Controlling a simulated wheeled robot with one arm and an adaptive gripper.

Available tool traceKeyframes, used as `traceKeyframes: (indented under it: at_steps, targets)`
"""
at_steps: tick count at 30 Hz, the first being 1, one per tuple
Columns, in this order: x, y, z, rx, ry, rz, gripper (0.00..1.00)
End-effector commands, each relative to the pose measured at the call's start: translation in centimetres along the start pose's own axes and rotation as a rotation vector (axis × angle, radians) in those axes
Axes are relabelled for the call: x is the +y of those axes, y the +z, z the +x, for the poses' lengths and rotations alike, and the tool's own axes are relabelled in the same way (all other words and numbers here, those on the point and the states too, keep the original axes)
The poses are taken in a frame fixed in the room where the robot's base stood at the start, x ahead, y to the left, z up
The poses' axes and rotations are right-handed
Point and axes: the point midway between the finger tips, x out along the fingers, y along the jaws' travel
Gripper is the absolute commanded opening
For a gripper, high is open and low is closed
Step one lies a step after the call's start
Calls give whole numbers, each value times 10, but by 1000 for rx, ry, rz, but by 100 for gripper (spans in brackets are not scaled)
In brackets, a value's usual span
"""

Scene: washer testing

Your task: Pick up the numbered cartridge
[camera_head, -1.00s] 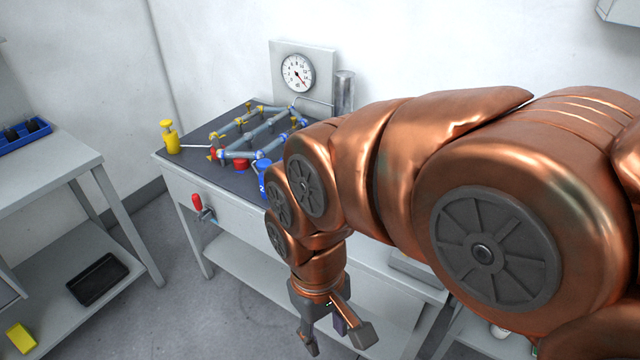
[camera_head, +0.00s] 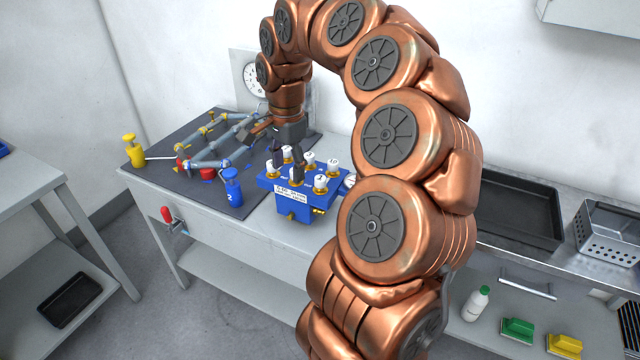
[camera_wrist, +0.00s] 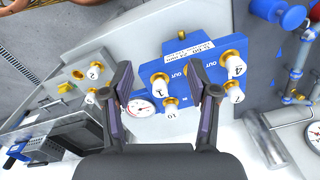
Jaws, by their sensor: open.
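Several white numbered cartridges with brass collars stand in a blue block in the head view; one (camera_head: 320,183) is at its front right corner. The block (camera_head: 291,196) has a white label on its front. My gripper (camera_head: 275,155) is open above the block's left part, and its fingers partly hide the cartridges there. In the wrist view, cartridges marked 4 (camera_wrist: 235,68), 7 (camera_wrist: 236,95) and 10 (camera_wrist: 172,112) show around my right finger. Another cartridge (camera_wrist: 161,80) lies in view between the spread fingers. Which cartridge the task means I cannot tell.
A dark tray (camera_head: 515,210) and a perforated metal basket (camera_head: 608,230) are at right. The counter front is mostly clear.

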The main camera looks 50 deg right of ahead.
Motion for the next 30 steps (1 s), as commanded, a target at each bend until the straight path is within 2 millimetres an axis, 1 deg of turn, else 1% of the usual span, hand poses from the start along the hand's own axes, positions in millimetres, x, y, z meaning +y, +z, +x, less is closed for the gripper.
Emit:
traceKeyframes:
  at_steps: [1, 3, 6, 9, 12, 23, 30]
  targets:
    - [-3, -21, 2, -1, 2, 101, 59]
    - [-3, -47, 6, 6, 6, 230, 59]
    - [-1, -73, 11, 13, 11, 365, 59]
    - [1, -87, 15, 18, 17, 439, 59]
    - [3, -92, 20, 20, 21, 468, 59]
    - [3, -93, 44, 19, 20, 467, 59]
    - [3, -97, 70, 17, 20, 465, 59]
